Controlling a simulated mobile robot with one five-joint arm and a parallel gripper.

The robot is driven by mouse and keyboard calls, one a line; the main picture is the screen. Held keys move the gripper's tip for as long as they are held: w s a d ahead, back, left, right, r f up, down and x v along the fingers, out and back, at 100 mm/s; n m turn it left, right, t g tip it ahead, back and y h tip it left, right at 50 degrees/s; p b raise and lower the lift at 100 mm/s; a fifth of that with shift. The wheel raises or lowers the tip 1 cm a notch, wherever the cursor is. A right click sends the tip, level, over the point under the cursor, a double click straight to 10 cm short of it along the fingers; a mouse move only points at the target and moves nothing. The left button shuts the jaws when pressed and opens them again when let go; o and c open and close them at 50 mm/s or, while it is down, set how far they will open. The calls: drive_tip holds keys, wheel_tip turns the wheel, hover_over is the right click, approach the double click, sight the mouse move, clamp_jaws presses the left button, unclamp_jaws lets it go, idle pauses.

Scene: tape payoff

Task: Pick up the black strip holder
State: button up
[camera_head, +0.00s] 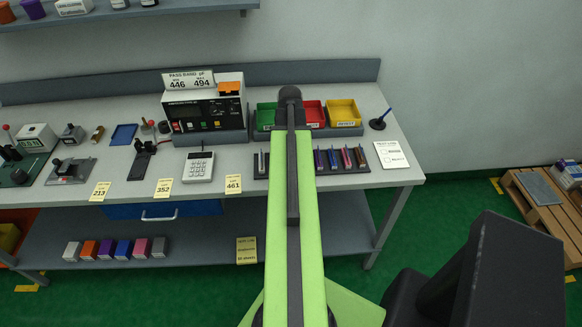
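A low black rack (352,170) lies on the bench, right of my green arm link, with several coloured strips or sticks standing in it. A smaller dark holder (261,170) with one pale upright piece sits just left of the arm. I cannot tell for sure which one is the black strip holder. My arm reaches from the bottom middle up over the bench and hides the area between these two. I see no gripper fingers.
A tester (205,115) and green, red and yellow bins (343,114) stand at the bench back. A white keypad device (199,167) and black fixtures (144,156) are left. A blue pen stand (378,123) is right. A wooden pallet (545,205) is on the floor at right.

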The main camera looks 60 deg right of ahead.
drive_tip(key=shift+f, duration=0.4)
clamp_jaws()
drive_tip(key=shift+r+p, duration=0.5)
drive_tip(key=shift+p, duration=0.2)
wheel_tip(320, 180, up, 4)
drive_tip(key=p, duration=0.4)
drive_tip(key=shift+s+d+r, duration=0.1)
drive_tip(key=shift+s+r, duration=0.05)
drive_tip(key=shift+r, duration=0.05)
drive_tip(key=s+d+r+p, duration=0.5)
drive_tip(key=s+p, duration=0.1)
drive_tip(key=s, duration=0.4)
drive_tip(key=shift+d+r, duration=0.15)
drive_tip(key=shift+r, duration=0.1)
